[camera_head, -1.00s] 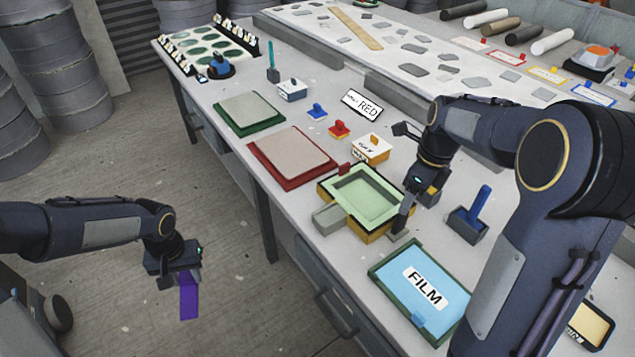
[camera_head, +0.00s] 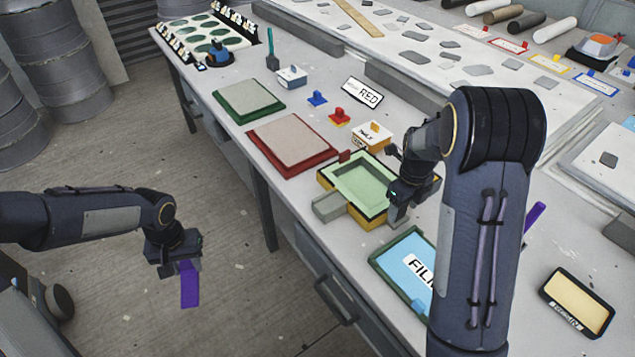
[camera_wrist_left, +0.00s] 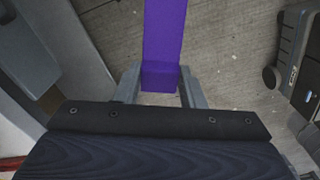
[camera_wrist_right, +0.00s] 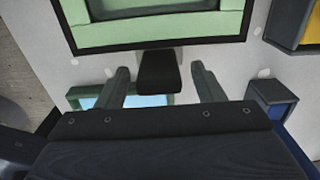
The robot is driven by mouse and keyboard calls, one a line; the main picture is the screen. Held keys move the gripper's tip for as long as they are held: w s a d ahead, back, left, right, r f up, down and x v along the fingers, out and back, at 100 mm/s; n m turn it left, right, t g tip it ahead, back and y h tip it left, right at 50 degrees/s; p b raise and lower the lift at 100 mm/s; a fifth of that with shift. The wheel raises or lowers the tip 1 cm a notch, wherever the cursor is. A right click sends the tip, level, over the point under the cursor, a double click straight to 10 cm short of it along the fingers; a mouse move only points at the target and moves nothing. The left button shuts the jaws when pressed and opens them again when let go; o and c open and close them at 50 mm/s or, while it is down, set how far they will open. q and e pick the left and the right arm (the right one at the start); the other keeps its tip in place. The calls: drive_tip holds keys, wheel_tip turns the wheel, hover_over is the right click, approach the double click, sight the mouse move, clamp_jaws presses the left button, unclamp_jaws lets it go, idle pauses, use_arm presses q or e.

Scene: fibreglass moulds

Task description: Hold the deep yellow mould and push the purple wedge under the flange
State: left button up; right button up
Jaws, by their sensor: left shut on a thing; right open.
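The deep yellow mould (camera_head: 379,215), with a pale green inside and dark rim, sits on the table near the front edge. Its pale green inside (camera_wrist_right: 150,30) fills the top of the right wrist view. My left gripper (camera_head: 187,263) is shut on the purple wedge (camera_head: 190,288), which hangs over the floor, left of the table and away from the mould. The wedge (camera_wrist_left: 163,35) points away between the fingers in the left wrist view. My right gripper (camera_wrist_right: 160,78) is open at the mould's right side, with a dark tab (camera_wrist_right: 159,72) between its fingers; contact is unclear.
A grey block (camera_head: 330,206) stands at the mould's left side. The blue FILM panel (camera_head: 400,262) lies in front of the mould, partly behind my right arm. A red mould (camera_head: 293,140) is further left. A purple strip (camera_head: 535,214) shows behind my right arm, its nature unclear.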

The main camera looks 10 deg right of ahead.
drive_tip(key=shift+f, duration=0.65)
clamp_jaws()
idle(0.9)
